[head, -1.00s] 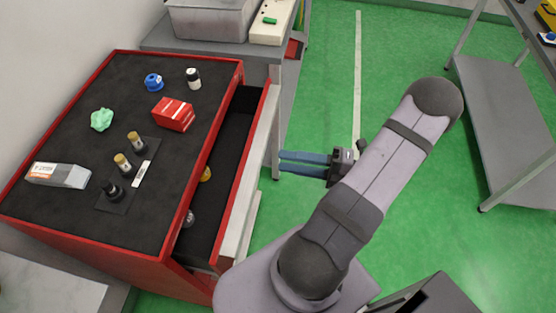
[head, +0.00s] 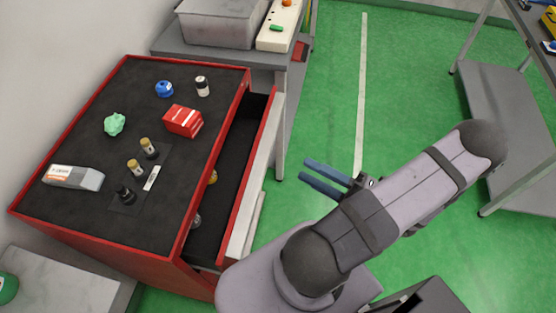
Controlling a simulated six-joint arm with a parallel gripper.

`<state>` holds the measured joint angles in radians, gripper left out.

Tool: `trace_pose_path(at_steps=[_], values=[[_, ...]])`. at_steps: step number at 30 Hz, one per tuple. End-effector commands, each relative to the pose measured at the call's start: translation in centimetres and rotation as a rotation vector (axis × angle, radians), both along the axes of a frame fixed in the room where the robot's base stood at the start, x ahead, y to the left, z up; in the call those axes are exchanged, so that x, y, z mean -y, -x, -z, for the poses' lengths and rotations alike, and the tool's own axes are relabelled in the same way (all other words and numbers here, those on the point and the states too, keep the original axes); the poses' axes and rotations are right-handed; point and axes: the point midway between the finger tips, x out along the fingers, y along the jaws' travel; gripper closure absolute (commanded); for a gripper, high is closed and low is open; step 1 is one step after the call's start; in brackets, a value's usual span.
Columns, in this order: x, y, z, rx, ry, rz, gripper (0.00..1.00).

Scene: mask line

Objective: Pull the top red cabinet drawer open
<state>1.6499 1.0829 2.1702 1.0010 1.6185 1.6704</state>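The red cabinet (head: 105,243) with a dark top stands at the left. Its top drawer (head: 264,142) is pulled out to the right, and its dark inside shows. A yellow item (head: 213,177) and a clear round item (head: 196,221) lie in the drawer, partly hidden by the cabinet top's edge. The drawer's front (head: 254,185) is a pale grey strip. My gripper (head: 306,170) is to the right of the drawer front, apart from it. Its two blue fingers point left with a gap between them, and nothing is between them.
On the cabinet top are a red box (head: 183,121), a blue item (head: 164,89), a green crumpled item (head: 114,124) and several small bottles. A grey table with a bin (head: 222,22) stands behind. Green floor (head: 400,90) is clear to a grey shelf rack (head: 500,120) at right.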

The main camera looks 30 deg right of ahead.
Motion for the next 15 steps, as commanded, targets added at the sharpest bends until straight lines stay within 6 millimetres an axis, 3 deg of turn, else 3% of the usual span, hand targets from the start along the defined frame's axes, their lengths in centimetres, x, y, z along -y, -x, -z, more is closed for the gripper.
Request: trace_pose_path(at_steps=[1, 4, 10, 15], values=[[-1.0, 0.0, -0.4, -0.008, -0.036, 0.043, 0.66], [-2.9, -0.7, 0.8, -0.025, -0.006, 0.083, 0.66], [-3.4, -1.0, 2.7, -0.033, 0.172, 0.102, 0.66], [-3.4, -1.0, 2.8, -0.015, 0.223, 0.101, 0.66]])
